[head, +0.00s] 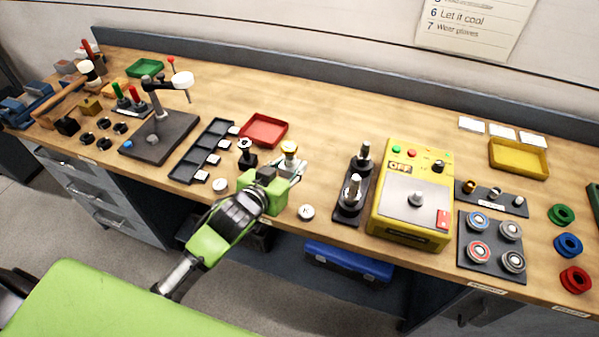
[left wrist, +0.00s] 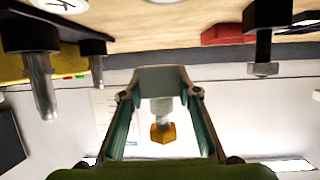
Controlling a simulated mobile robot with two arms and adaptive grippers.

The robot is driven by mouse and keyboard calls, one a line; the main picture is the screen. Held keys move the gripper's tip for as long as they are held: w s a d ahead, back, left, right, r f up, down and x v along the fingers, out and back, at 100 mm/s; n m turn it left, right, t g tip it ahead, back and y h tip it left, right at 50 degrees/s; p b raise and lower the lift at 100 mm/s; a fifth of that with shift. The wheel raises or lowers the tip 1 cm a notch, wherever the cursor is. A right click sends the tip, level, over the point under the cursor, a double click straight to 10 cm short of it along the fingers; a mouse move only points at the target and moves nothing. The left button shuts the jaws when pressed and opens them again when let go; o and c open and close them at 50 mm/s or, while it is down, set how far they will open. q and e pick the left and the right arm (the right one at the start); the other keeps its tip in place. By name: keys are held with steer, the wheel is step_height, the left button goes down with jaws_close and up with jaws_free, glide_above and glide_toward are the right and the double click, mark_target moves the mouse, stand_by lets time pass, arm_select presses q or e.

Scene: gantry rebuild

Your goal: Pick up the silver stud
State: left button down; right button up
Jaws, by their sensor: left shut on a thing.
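My left gripper (head: 290,164) is above the front middle of the bench, its fingers shut on a piece with a gold hex top (head: 289,148) and a silver shaft. In the left wrist view, which is upside down, the silver shaft and gold hex part (left wrist: 162,133) show between the fingers (left wrist: 160,80). I cannot tell whether this piece is the silver stud. A dark strip at the right holds a gold piece (head: 469,186), a silver piece (head: 494,193) and another pale silver piece (head: 519,201). My right gripper is not in view.
A black post (head: 247,157) stands just left of the gripper, a red tray (head: 264,131) behind it. Two silver posts (head: 352,190) on a dark base stand to the right, beside the yellow box (head: 412,195). A white round disc (head: 307,212) lies near the front edge.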

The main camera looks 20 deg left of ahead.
arm_select(q)
steer(key=s+a+r+b, duration=0.2)
steer(key=s+a+r, duration=0.3)
steer(key=s, duration=0.3)
steer(key=s+d+r+m+g+h+b, duration=0.2)
steer(key=s+d+r+m+g+h, duration=0.1)
steer(key=s+d+m+g+h, duration=0.2)
steer(key=shift+s+m+h, duration=1.1)
steer(key=shift+m+h, duration=1.1)
steer(key=shift+m, duration=0.1)
steer(key=shift+d+r+g, duration=0.1)
steer(key=shift+g, duration=0.2)
steer(key=w+d+f+m+g+h, duration=0.1)
steer(key=d+m+g, duration=0.2)
steer(key=d, duration=0.4)
steer(key=w+d+f+m+g+h, duration=0.1)
steer(key=d+m+g, duration=0.3)
steer(key=d, duration=0.3)
steer(key=shift+m+g+h, duration=0.3)
steer(key=shift+g, duration=0.5)
